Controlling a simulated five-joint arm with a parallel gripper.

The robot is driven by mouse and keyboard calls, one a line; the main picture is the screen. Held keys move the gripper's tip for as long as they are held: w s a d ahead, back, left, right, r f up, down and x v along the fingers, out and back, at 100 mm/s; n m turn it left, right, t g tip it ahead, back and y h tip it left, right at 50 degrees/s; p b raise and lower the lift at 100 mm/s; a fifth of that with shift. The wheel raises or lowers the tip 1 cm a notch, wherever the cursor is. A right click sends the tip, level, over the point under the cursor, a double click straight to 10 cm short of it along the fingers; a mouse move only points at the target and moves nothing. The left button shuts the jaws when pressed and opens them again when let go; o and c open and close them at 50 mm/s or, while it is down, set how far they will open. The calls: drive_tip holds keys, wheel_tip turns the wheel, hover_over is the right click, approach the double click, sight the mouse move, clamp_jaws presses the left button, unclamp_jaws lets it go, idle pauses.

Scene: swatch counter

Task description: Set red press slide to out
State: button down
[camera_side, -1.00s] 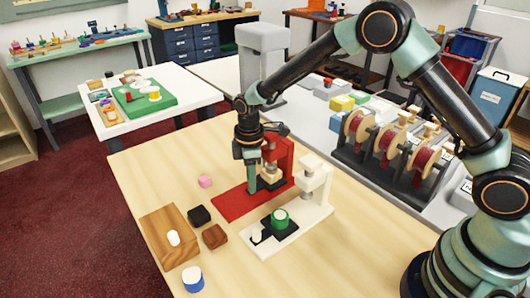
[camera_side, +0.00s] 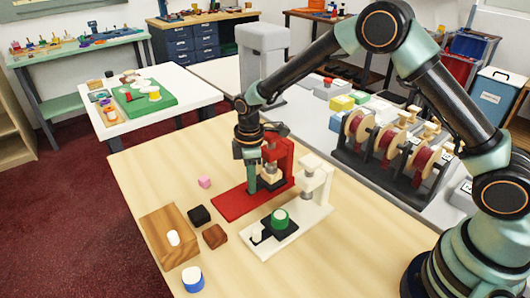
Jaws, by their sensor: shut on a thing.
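The red press (camera_side: 284,160) stands upright on its long red base (camera_side: 232,205) near the middle of the wooden table. Its dark slide (camera_side: 273,184) lies on the base, mostly beneath the pale press head (camera_side: 269,170). My gripper (camera_side: 252,187) points straight down at the front of this slide, low over the red base. It is shut on the slide's knob, which the fingers hide.
A white press (camera_side: 318,190) stands in front to the right, its dark slide carrying a green cylinder (camera_side: 280,217).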

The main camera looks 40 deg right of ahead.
drive_tip(key=a, duration=0.8)
drive_tip(key=shift+a+r, duration=0.1)
drive_tip(key=shift+a, duration=0.25)
drive_tip(key=c, duration=0.7)
unclamp_jaws()
drive_tip(key=shift+d, duration=0.1)
wheel_tip(320, 180, up, 12)
